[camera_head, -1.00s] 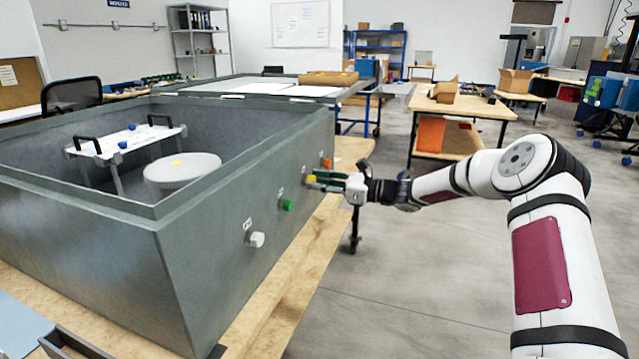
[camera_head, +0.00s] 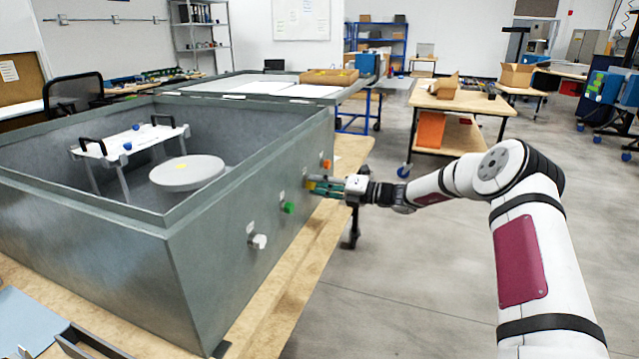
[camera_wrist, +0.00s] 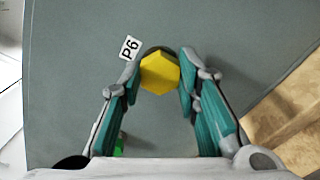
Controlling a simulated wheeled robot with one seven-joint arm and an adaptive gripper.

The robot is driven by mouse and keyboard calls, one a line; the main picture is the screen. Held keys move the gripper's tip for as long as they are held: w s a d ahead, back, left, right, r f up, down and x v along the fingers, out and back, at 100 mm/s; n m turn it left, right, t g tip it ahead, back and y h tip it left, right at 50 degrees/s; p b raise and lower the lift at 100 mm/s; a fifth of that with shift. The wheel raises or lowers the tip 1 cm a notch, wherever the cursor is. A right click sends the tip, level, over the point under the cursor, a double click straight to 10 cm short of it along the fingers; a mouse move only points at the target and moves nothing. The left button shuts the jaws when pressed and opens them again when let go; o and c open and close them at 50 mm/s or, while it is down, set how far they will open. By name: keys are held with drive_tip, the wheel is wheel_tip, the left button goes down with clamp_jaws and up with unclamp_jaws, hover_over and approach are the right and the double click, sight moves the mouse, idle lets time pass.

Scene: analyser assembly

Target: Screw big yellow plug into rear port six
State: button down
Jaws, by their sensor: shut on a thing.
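The big yellow plug (camera_wrist: 159,73) has a hexagonal head and sits at the wall of the grey analyser box (camera_head: 130,235), beside the P6 label (camera_wrist: 130,48). My gripper (camera_wrist: 161,78) is shut on the plug, a finger on either side of its head. In the head view the gripper (camera_head: 318,186) reaches the box's right-hand wall from the right, and the plug (camera_head: 310,185) shows as a small yellow spot at the fingertips. The port itself is hidden behind the plug, so how deep it sits cannot be told.
On the same wall are a green plug (camera_head: 288,207), a white plug (camera_head: 258,241) and an orange plug (camera_head: 326,163). The box stands on a wooden table (camera_head: 285,290). Open floor (camera_head: 410,260) lies to the right.

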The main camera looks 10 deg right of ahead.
drive_tip(key=m, duration=0.6)
drive_tip(key=shift+f, duration=0.1)
drive_tip(key=m, duration=0.5)
drive_tip(key=shift+w, duration=0.1)
drive_tip(key=c, duration=1.3)
unclamp_jaws()
